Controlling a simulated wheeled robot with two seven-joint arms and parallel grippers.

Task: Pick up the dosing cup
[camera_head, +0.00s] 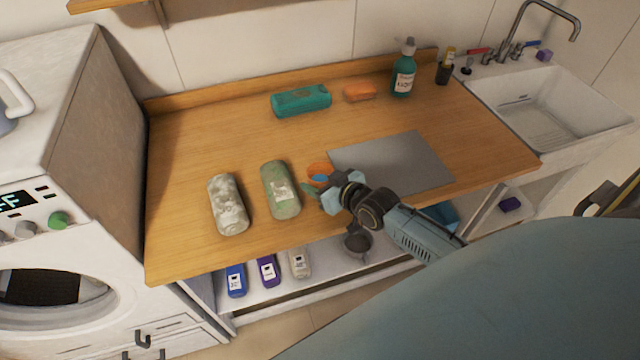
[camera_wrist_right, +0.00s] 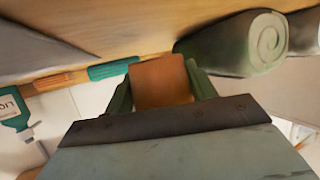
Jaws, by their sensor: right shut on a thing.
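In the right wrist view the orange cup (camera_wrist_right: 160,82) sits between the two green fingers of my right gripper (camera_wrist_right: 160,88). Whether the cup touches the counter is hard to tell. My left gripper is not in view.
A green rolled towel (camera_head: 280,190) lies close left of the cup, with a pale patterned roll (camera_head: 228,205) beyond. A grey mat (camera_head: 410,160) is at right. The counter's middle is clear.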

